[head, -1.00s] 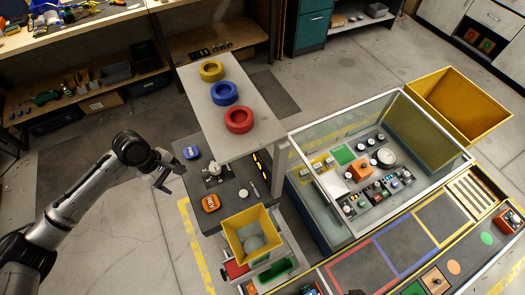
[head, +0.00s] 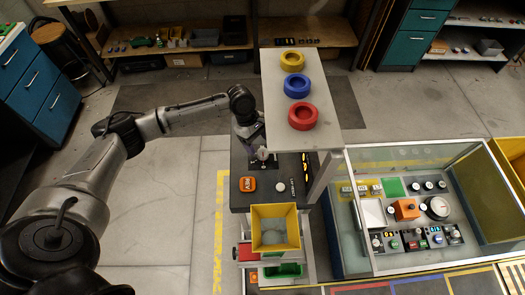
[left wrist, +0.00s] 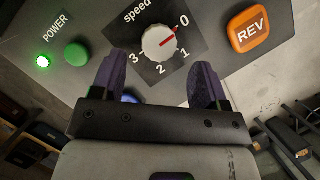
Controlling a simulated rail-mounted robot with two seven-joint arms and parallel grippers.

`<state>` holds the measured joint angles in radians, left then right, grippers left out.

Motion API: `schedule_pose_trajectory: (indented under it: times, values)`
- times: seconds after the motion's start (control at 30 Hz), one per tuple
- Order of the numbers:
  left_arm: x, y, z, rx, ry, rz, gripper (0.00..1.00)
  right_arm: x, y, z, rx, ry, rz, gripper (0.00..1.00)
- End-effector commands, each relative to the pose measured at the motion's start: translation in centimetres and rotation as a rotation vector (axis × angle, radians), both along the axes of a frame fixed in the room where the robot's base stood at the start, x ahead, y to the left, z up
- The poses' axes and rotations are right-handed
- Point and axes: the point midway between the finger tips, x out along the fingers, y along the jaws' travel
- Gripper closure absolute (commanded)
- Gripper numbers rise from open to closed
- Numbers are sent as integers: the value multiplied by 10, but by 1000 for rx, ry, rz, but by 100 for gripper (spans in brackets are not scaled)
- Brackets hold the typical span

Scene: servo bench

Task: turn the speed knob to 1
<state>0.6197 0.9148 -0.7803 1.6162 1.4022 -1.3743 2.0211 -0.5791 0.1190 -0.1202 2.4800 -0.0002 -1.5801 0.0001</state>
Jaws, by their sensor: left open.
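The white speed knob (left wrist: 159,43) sits on a dark dial plate (left wrist: 140,72) marked 0, 1, 2 and 3 in the left wrist view. Its red pointer line aims at 0. In the head view the knob (head: 262,154) is small and partly covered by my gripper. My left gripper (head: 257,146) is over the dark panel beside the knob. In the left wrist view its two purple fingers (left wrist: 156,80) are apart and empty, pointing toward the knob from either side. I cannot tell any contact. My right gripper is not in view.
An orange REV button (left wrist: 249,31) is near the dial; a green button (left wrist: 76,55) and lit POWER lamp (left wrist: 43,62) are on the other side. A grey shelf (head: 312,135) with yellow, blue and red rings overhangs close by. A yellow bin (head: 275,214) stands in front.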

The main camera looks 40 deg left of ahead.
Motion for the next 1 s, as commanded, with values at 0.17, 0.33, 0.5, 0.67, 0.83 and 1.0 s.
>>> schedule_pose_trajectory:
  times: [0.17,0.33,0.5,0.67,0.83,1.0]
  values:
    - [0,-10,-24,0,0,-1,32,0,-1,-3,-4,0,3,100]
    - [0,-15,-37,0,0,-1,32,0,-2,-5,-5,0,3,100]
    - [0,-18,-42,0,-3,-1,32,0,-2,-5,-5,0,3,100]
    - [0,-18,-43,1,-3,-1,32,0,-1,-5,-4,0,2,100]
    - [0,-18,-42,1,-2,-1,36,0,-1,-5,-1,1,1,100]
    - [0,-18,-42,1,-1,-1,52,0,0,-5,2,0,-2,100]
